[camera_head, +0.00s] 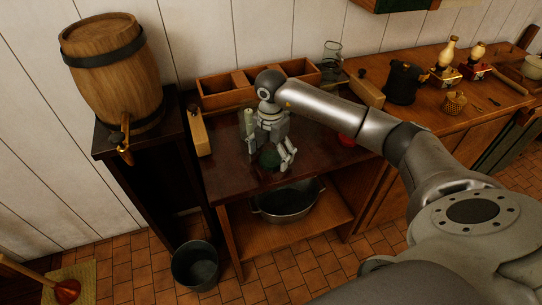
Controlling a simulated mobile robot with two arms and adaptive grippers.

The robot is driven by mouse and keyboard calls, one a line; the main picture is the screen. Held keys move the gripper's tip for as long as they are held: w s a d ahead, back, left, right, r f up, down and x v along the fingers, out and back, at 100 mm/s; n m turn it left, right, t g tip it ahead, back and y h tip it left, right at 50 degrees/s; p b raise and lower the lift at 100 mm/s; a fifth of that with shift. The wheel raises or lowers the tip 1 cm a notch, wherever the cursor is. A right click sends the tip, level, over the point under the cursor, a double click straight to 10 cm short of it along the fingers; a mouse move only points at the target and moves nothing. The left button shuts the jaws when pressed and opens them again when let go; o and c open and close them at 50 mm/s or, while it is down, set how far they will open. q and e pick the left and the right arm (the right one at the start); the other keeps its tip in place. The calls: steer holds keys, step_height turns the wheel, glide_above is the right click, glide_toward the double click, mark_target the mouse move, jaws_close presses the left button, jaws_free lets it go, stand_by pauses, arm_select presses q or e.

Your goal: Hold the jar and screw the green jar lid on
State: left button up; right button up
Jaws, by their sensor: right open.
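A dark green round thing, seemingly the green jar lid (269,159), is on the dark table near its front edge. My right gripper (270,155) points down over it, open, with its fingers on either side of the lid. I cannot tell whether the fingers touch it, or whether a jar is under it. A clear glass vessel (331,52), possibly a jar, stands at the back right of the table. A small red round thing (346,139), perhaps another lid, lies right of the gripper, partly behind my arm. My left gripper is not in view.
A wooden divided box (220,98) lines the table's back. A wooden block (199,132) stands at the left edge, a pale cylinder (249,117) behind the gripper. A barrel (112,72) is left; a black pot (403,82) is right. The table's front left is clear.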

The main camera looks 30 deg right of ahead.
steer(key=shift+f, duration=0.35)
steer(key=c, duration=0.8)
steer(key=shift+r, duration=0.1)
steer(key=shift+r, duration=0.55)
steer(key=s+r+b, duration=0.1)
steer(key=s+r, duration=0.3)
steer(key=s+r+b, duration=0.1)
steer(key=s+r, duration=0.3)
steer(key=s, duration=0.1)
steer(key=s+r+b, duration=0.2)
steer(key=s+r, duration=0.1)
steer(key=s, duration=0.2)
steer(key=shift+d+r, duration=0.35)
steer(key=shift+r, duration=0.05)
